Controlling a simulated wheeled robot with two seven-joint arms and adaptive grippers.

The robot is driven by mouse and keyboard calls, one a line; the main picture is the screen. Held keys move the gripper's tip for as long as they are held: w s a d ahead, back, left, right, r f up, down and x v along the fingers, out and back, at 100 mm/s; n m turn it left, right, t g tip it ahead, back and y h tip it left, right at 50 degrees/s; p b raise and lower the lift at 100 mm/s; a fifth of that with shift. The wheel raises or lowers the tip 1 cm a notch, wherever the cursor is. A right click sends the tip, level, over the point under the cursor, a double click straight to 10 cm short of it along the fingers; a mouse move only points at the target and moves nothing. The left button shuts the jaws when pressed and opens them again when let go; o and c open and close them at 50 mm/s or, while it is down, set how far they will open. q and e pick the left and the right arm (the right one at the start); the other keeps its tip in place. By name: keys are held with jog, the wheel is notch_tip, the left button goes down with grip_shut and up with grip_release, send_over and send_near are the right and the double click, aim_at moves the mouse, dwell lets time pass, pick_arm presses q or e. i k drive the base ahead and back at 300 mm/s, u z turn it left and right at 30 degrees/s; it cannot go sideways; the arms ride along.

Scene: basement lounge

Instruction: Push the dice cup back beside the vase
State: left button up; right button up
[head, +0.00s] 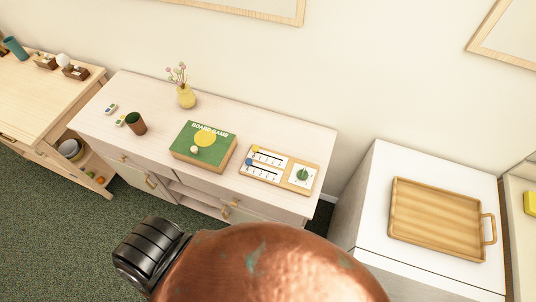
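The dice cup (136,124), brown outside with a green inside, stands upright near the front edge of the pale sideboard (285,121), left of the board game box. The yellow vase (186,96) with a few pink flowers stands at the back of the sideboard, to the right of the cup and farther back. The cup and vase are clearly apart. Neither of my grippers shows in the head view.
A wooden scoring board (279,170) lies farther right. Small coloured pieces (119,120) lie left of the cup. A wooden tray (436,217) rests on a white cabinet.

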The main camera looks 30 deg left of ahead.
aim_at(135, 121)
jog(key=u, duration=0.55)
jog(key=k, duration=1.3)
jog(key=u, duration=1.1)
jog(key=i, duration=2.1)
jog(key=z, duration=0.1)
